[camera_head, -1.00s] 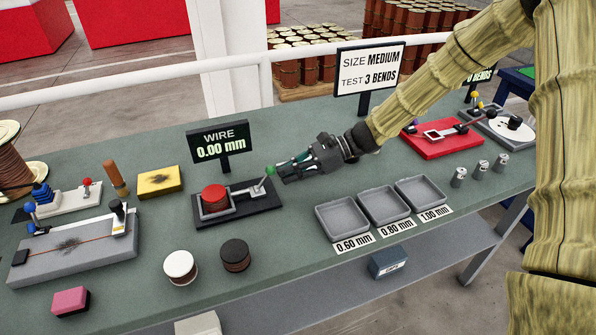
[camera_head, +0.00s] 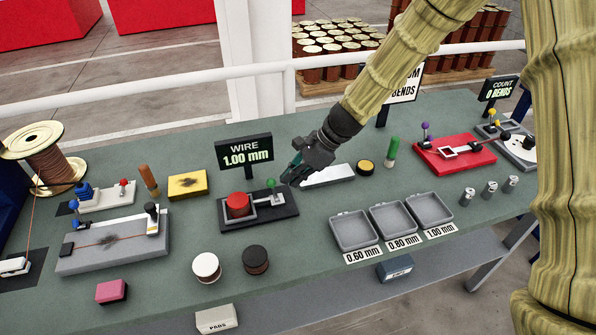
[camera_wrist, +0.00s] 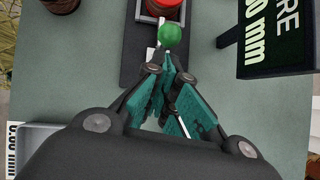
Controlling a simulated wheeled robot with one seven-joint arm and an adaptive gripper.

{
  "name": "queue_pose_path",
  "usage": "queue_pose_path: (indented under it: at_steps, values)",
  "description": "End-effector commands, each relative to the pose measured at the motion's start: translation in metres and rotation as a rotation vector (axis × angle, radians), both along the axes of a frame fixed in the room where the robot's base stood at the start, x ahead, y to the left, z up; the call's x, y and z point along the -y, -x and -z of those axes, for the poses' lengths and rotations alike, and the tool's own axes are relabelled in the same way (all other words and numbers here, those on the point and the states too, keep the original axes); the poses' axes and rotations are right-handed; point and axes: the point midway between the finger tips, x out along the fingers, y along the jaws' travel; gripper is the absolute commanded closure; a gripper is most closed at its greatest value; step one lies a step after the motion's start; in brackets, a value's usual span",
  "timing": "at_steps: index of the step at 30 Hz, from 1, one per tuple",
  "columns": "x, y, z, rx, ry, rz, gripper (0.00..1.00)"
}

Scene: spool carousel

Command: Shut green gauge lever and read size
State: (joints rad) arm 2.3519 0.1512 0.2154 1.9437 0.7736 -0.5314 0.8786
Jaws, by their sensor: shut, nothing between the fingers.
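The gauge (camera_head: 259,213) is a dark base with a grey frame around a red round spool (camera_head: 238,204). Its lever ends in a green ball (camera_head: 271,183) on the gauge's right side. The sign above the gauge (camera_head: 244,153) reads WIRE 1.00 mm. My gripper (camera_head: 289,179) is shut and empty, its fingertips just to the right of the green ball. In the wrist view the green ball (camera_wrist: 170,35) is right ahead of the fingertips (camera_wrist: 172,62); I cannot tell whether they touch. The red spool (camera_wrist: 163,5) shows beyond it.
Three grey trays stand front right: 0.60 mm (camera_head: 353,230), 0.80 mm (camera_head: 396,221) and 1.00 mm (camera_head: 429,210). White (camera_head: 206,267) and black (camera_head: 255,260) spools stand in front of the gauge. A red fixture (camera_head: 455,155) is at right. My arm partly covers the size sign (camera_head: 405,88).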

Motion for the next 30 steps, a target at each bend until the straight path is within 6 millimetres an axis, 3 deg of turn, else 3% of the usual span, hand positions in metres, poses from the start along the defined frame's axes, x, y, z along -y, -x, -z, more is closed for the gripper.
queue_pose_path:
  at_steps: [30]
  values:
    - [-0.014, 0.003, -0.006, 0.007, 0.033, 0.0, 1.0]
